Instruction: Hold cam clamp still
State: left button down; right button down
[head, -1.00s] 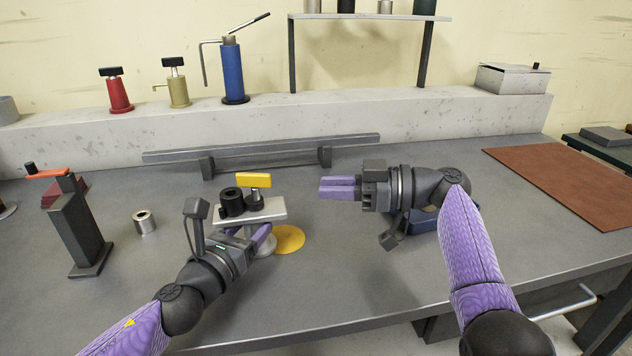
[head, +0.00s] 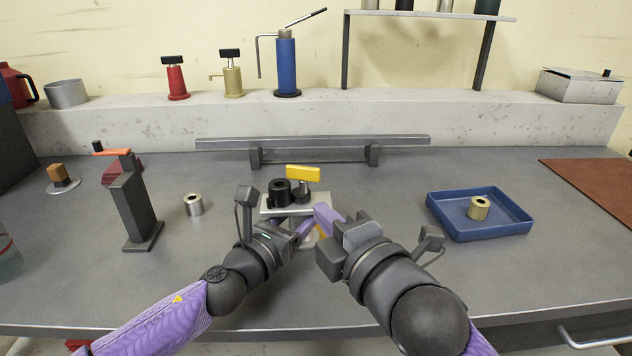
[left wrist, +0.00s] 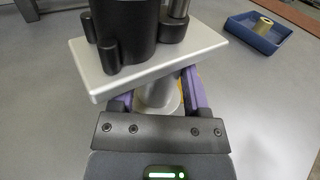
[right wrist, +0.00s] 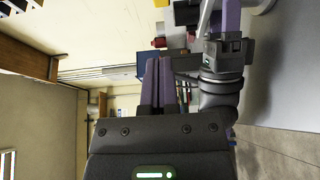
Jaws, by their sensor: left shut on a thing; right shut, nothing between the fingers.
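The cam clamp (head: 293,203) stands near the middle of the bench: a pale plate on a post, with black cylinders and a yellow handle (head: 303,173) on top. In the left wrist view its plate (left wrist: 100,75) is close, with the post (left wrist: 158,95) below it. My left gripper (left wrist: 155,98) is shut on the cam clamp, its purple fingers either side of the post. My right gripper (head: 325,216) is shut and empty, just right of the clamp at about plate height; contact cannot be told. In the right wrist view its fingers (right wrist: 158,80) are together.
A blue tray (head: 440,222) with a brass ring (head: 479,208) lies to the right. A steel ring (head: 193,204) and a dark stand with an orange top (head: 135,205) are on the left. A low rail (head: 310,142) runs behind the clamp.

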aim_at(314, 174)
jog(key=w, duration=0.3)
jog(key=w+a, duration=0.1)
jog(key=w, duration=0.3)
jog(key=shift+w+a, duration=0.2)
jog(key=shift+w+d, duration=0.2)
jog(key=shift+w, duration=0.3)
jog(key=shift+w+d, duration=0.35)
jog(key=shift+w, duration=0.2)
jog(key=shift+s, duration=0.1)
